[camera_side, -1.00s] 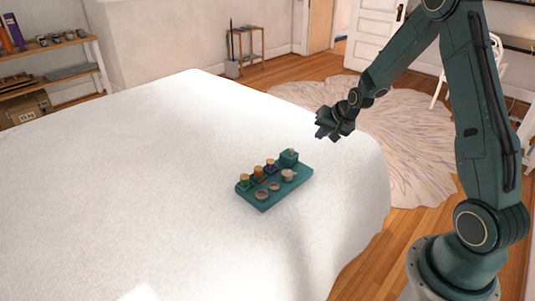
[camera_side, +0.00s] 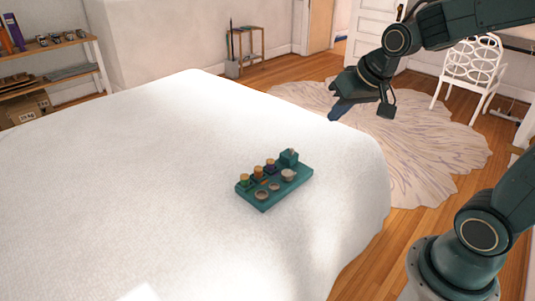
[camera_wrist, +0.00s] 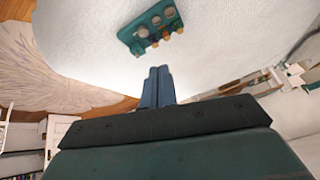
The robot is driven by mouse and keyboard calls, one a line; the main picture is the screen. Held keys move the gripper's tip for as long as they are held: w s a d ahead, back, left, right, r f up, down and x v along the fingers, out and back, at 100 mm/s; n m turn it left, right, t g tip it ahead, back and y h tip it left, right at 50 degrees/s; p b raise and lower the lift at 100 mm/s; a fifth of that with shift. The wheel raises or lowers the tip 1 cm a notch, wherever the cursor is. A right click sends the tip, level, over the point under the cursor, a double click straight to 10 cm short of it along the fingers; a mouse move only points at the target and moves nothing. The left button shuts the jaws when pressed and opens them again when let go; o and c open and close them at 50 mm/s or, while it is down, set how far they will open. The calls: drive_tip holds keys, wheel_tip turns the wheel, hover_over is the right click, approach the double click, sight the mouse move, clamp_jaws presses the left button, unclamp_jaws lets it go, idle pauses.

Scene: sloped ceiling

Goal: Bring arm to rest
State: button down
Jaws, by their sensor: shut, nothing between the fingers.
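My gripper (camera_side: 336,112) hangs in the air above the far right edge of the white bed in the side view, clear of everything. In the wrist view its two blue fingers (camera_wrist: 158,72) are together with nothing between them. A teal tray (camera_side: 264,206) rests on the white bed cover (camera_side: 130,170) in the side view, apart from the gripper. Small cups and jars with coloured contents stand on it. The tray also shows at the top of the wrist view (camera_wrist: 137,46), beyond the fingertips.
A round pale rug (camera_side: 440,150) lies on the wooden floor (camera_side: 400,235) right of the bed. A white chair (camera_side: 472,62) stands at the upper right, near a white door (camera_side: 375,30). A shelf (camera_side: 50,49) stands at the far left. The bed around the tray is clear.

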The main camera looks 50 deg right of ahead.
drive_tip(key=s+a+r+n, duration=0.1)
drive_tip(key=s+a+n, duration=0.1)
drive_tip(key=s, duration=0.5)
drive_tip(key=s+a+r+n, duration=0.2)
drive_tip(key=s+a, duration=0.1)
drive_tip(key=s, duration=0.5)
drive_tip(key=shift+s+a+g+y, duration=0.25)
drive_tip(key=shift+a+g+y, duration=0.05)
drive_tip(key=shift+a, duration=0.05)
